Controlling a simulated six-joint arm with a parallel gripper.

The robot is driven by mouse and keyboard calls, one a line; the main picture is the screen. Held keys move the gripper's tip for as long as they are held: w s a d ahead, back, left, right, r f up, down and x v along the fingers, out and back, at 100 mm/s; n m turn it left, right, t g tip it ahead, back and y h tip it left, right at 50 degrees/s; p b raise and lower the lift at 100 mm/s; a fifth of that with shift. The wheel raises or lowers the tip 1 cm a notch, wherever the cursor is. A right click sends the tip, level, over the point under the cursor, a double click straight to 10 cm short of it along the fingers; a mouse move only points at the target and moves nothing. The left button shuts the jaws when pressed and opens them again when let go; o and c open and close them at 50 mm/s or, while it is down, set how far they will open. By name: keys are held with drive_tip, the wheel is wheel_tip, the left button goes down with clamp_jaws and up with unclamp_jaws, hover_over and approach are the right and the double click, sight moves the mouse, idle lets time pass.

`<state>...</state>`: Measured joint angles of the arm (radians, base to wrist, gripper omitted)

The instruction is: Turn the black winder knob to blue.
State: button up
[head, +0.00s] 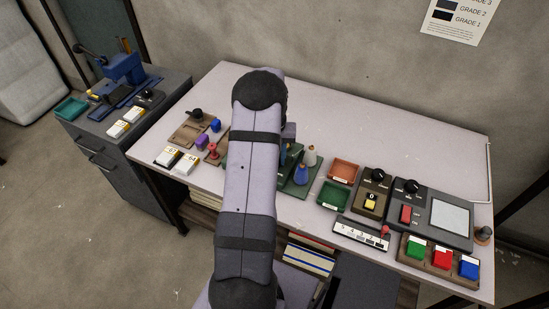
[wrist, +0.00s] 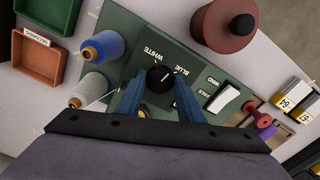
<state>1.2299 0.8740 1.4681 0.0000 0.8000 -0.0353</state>
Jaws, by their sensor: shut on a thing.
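The black winder knob (wrist: 158,79) sits on a dark green panel (wrist: 140,40) in the wrist view, beside the printed words WHITE and BLUE. My gripper (wrist: 159,86) has its two blue fingers on either side of the knob and is shut on it. A pale mark on the knob's top slants towards the upper right, roughly towards the labels; I cannot tell exactly which word it meets. In the head view my arm hides the knob and the gripper's fingertips.
A blue thread cone (wrist: 104,47) and a white one (wrist: 90,88) stand close left of the knob. A dark red drum (wrist: 222,22) and a white rocker switch (wrist: 221,98) are to its right. Green (head: 333,195) and orange (head: 343,172) trays lie nearby. The table's back is clear.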

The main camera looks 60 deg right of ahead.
drive_tip(key=m, duration=0.6)
drive_tip(key=shift+b, duration=0.35)
drive_tip(key=shift+w+m, duration=0.1)
drive_tip(key=shift+m, duration=0.2)
drive_tip(key=o, duration=1.1)
drive_tip(key=shift+c, duration=0.2)
drive_tip(key=shift+r+b, duration=0.95)
drive_tip(key=shift+r, duration=2.75)
